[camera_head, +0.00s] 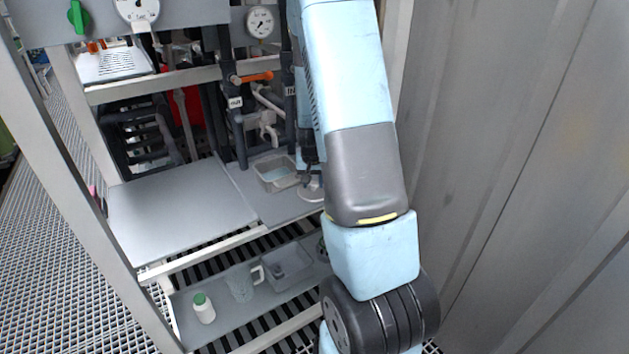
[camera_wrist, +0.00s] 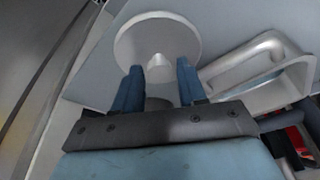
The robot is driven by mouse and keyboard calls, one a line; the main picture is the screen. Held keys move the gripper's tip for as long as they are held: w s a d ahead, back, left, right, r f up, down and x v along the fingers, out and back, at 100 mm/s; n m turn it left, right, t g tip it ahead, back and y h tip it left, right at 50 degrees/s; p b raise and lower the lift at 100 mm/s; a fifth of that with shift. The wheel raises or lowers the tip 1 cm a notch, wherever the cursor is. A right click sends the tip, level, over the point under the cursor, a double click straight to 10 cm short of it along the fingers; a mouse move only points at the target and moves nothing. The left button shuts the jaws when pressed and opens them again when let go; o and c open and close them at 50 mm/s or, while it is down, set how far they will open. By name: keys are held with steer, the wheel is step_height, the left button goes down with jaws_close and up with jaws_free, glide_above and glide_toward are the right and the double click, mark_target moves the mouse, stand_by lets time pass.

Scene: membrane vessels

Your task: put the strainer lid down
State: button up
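The strainer lid (camera_wrist: 135,40) is a pale round disc with a tapered grey knob at its middle, seen just beyond my fingertips in the wrist view. My gripper (camera_wrist: 160,75) has its two blue fingers on either side of the knob and appears shut on it. In the head view the lid (camera_head: 312,194) shows as a small pale disc below my gripper (camera_head: 311,170), partly hidden by my arm. It is close to the grey shelf, but I cannot tell whether it touches.
A rectangular open vessel (camera_head: 276,173) stands left of the lid; its thick rim (camera_wrist: 245,65) shows at right in the wrist view. A bare grey board (camera_head: 180,215) lies further left. The lower shelf holds a green-capped bottle (camera_head: 204,309), a jug (camera_head: 241,285) and a tray (camera_head: 288,264).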

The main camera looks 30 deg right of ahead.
mark_target(313, 197)
steer(key=shift+o, duration=1.1)
steer(key=shift+r, duration=0.1)
steer(key=s+a+r+n+t+y, duration=0.1)
steer(key=s+a+r, duration=0.3)
steer(key=r, duration=0.4)
steer(key=s+a+r+n, duration=0.1)
steer(key=s+a+r, duration=0.2)
steer(key=r, duration=0.5)
steer(key=s+a+r+n+t+y, duration=0.1)
steer(key=s+a+r, duration=0.3)
steer(key=r, duration=0.4)
steer(key=s+a+r+n, duration=0.1)
steer(key=s+a+r, duration=0.1)
steer(key=s, duration=0.3)
steer(key=s+a+r+n, duration=0.1)
steer(key=s+a+r, duration=0.1)
steer(key=s+r, duration=0.1)
steer(key=s+a+r+n+t, duration=0.1)
steer(key=s+a+r, duration=0.1)
steer(key=s, duration=0.4)
steer(key=shift+s+a+r, duration=0.3)
steer(key=shift+a, duration=0.2)
steer(key=shift+c, duration=0.3)
